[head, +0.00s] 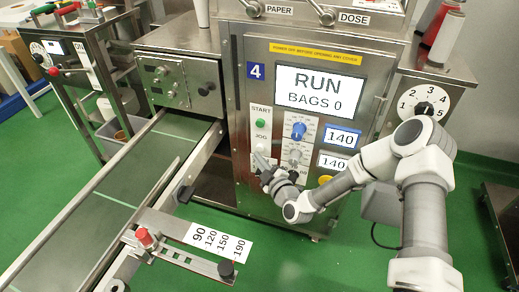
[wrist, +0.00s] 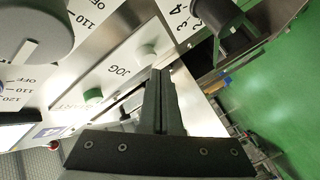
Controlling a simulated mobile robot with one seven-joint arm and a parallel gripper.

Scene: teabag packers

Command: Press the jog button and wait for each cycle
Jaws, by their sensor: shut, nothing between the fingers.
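The packer's panel (head: 231,83) carries a screen (head: 320,91) reading "RUN" and "BAGS 0". The green START button (head: 260,123) is on the panel's left side, with the pale JOG button (head: 260,148) below it. My gripper (head: 260,160) is shut and empty, close to JOG in the head view. In the wrist view, the JOG button (wrist: 147,51) lies just beyond the shut fingertips (wrist: 161,73), with a visible gap in the picture; exact depth I cannot tell. The green START button (wrist: 93,96) is to its left.
A blue knob (head: 298,130) and a grey knob (head: 295,155) stand out right of the buttons. A conveyor (head: 110,200) runs along the left. Green floor is open at the front right.

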